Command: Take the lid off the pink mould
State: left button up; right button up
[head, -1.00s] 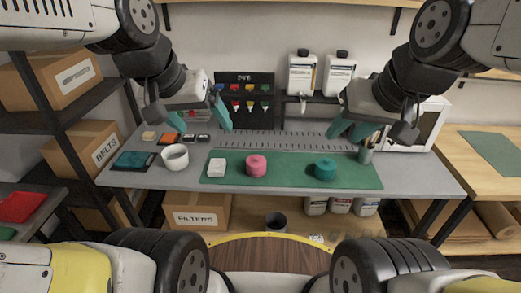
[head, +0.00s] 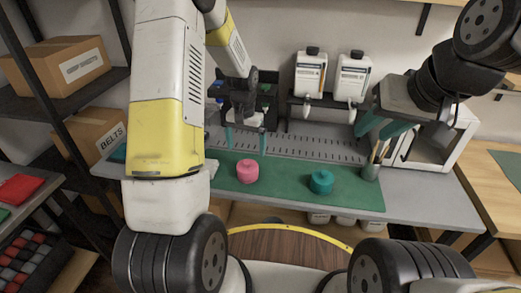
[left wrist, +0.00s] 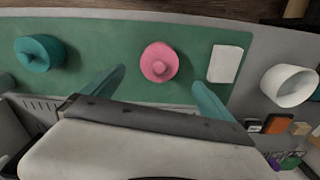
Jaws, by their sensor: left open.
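The pink mould (head: 247,171) is a round pink piece on the green mat (head: 285,188). In the left wrist view the pink mould (left wrist: 160,62) shows from above with a round knob at its middle; its lid seam cannot be made out. My left gripper (head: 246,148) is open and empty above and behind the pink mould, and its two teal fingers (left wrist: 160,85) show apart, with the mould beyond them. My right gripper (head: 381,128) is empty, with its teal fingers apart, over the back right of the table near the brush cup.
A teal mould (head: 321,182) stands right of the pink one on the mat. A brush cup (head: 371,171) stands at the mat's right edge. White bottles (head: 309,72) stand behind.

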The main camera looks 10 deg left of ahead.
aim_at(247, 161)
pick_arm(q)
notch_tip(247, 161, down, 8)
jog(key=shift+w+f, duration=0.15)
jog(key=shift+f, duration=0.05)
jog(key=c, duration=1.4)
